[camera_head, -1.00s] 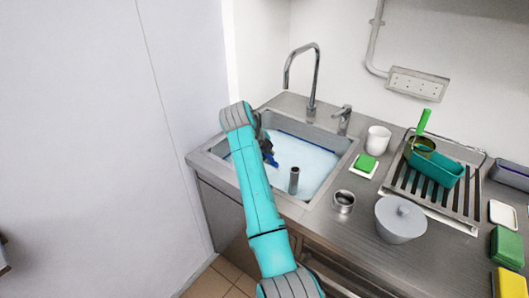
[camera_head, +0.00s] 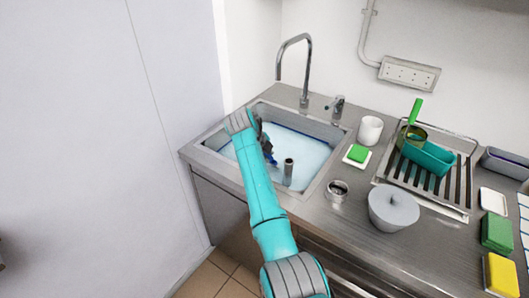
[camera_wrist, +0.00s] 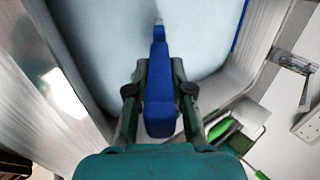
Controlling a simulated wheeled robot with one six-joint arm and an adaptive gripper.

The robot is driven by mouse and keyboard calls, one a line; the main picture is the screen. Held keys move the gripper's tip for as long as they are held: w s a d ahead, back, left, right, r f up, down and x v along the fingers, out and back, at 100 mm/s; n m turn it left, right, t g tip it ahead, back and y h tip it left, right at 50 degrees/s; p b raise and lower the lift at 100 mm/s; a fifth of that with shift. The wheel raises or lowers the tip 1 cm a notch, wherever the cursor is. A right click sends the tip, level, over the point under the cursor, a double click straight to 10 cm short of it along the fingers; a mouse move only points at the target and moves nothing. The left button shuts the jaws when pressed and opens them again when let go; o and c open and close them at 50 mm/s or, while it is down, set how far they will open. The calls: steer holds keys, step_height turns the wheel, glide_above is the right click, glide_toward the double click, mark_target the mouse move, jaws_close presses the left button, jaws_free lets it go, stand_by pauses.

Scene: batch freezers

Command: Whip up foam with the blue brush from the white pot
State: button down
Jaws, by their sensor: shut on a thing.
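The blue brush (camera_wrist: 160,112) is between the two fingers of my gripper (camera_wrist: 160,92), which is shut on its handle. The brush points away over the pale blue water in the sink; its far end narrows to a light tip. I cannot tell whether the brush touches the water. A white pot (camera_head: 370,130) stands upright on the counter, right of the sink and apart from my gripper.
A grey standpipe (camera_head: 288,173) rises from the sink; a tall tap (camera_head: 305,75) stands behind it. A wall stands close on the left.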

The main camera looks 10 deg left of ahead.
steer(key=shift+x, duration=1.55)
steer(key=shift+w, duration=0.2)
